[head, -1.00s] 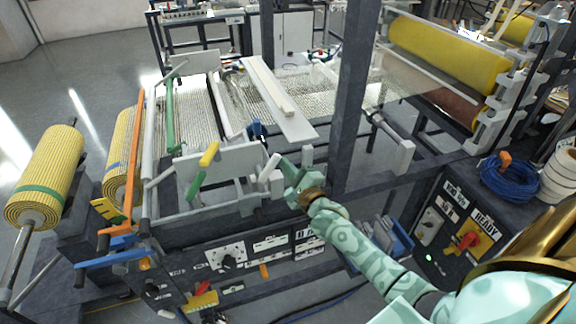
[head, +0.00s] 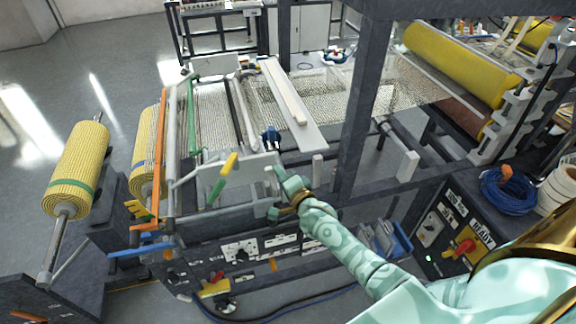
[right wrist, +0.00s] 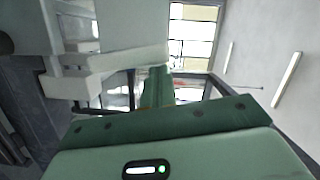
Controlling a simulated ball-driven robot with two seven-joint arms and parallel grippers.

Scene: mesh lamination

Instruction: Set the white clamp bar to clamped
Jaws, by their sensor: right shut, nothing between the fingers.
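A short white bar (head: 270,180) stands at the right end of the grey-white plate on the near side of the machine; I take it for the clamp bar. I cannot read its clamp setting. My right gripper (head: 282,174), pale green, is just right of this bar, with its fingers shut and empty. In the right wrist view, the shut green fingers (right wrist: 157,86) reach up beside a white bar (right wrist: 120,65). They look close to it, but I cannot tell whether they touch. My left gripper is not in view.
Yellow (head: 229,164) and green (head: 217,190) handles stand left of the white bar. A white post (head: 317,167) and a dark upright column (head: 357,110) stand right of my gripper. A long white board (head: 290,105) lies across the mesh behind. A control panel (head: 240,250) is below.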

